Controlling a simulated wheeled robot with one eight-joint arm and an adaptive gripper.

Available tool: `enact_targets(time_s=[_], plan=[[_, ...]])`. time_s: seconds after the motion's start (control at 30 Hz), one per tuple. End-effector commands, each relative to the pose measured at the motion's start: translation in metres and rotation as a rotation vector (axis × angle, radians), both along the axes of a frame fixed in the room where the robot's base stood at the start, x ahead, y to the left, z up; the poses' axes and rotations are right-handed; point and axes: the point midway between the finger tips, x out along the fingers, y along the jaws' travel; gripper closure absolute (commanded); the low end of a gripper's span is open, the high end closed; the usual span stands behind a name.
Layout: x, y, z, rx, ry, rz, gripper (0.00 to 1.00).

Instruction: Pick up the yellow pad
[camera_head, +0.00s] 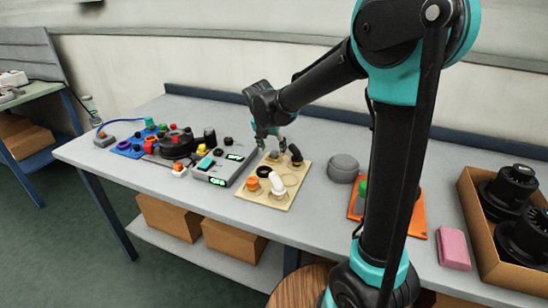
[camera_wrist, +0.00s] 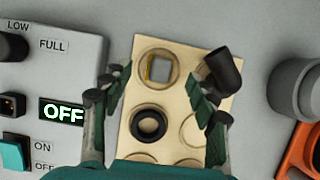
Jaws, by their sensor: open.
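A thin yellow strip (camera_wrist: 151,67), which may be the edge of the yellow pad, shows in the wrist view. It lies at the left side of a small grey square inside a round spot near the top of a beige board (camera_head: 246,191). The rest of it is not clear. My gripper (camera_head: 268,137) is open and empty above the far part of the board. In the wrist view its fingers (camera_wrist: 163,98) stand left and right, with the round spot between and slightly beyond them. In the head view the gripper and arm partly cover that area.
A black ring (camera_wrist: 148,124) lies on the board below the square. A tilted black cylinder (camera_wrist: 223,72) stands close to the right finger. A grey control box (camera_head: 219,168) is left of the board. A grey round object (camera_head: 343,167) stands to the right.

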Motion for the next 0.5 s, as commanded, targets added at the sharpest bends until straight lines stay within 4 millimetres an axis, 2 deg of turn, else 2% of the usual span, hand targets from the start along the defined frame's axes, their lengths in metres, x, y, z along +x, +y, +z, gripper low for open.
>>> enact_targets(time_s=[0.2,0.5], plan=[[0.011,-0.006,-0.027,0.001,0.000,0.000,0.41],[0.013,-0.007,-0.032,0.000,0.000,0.000,0.41]])
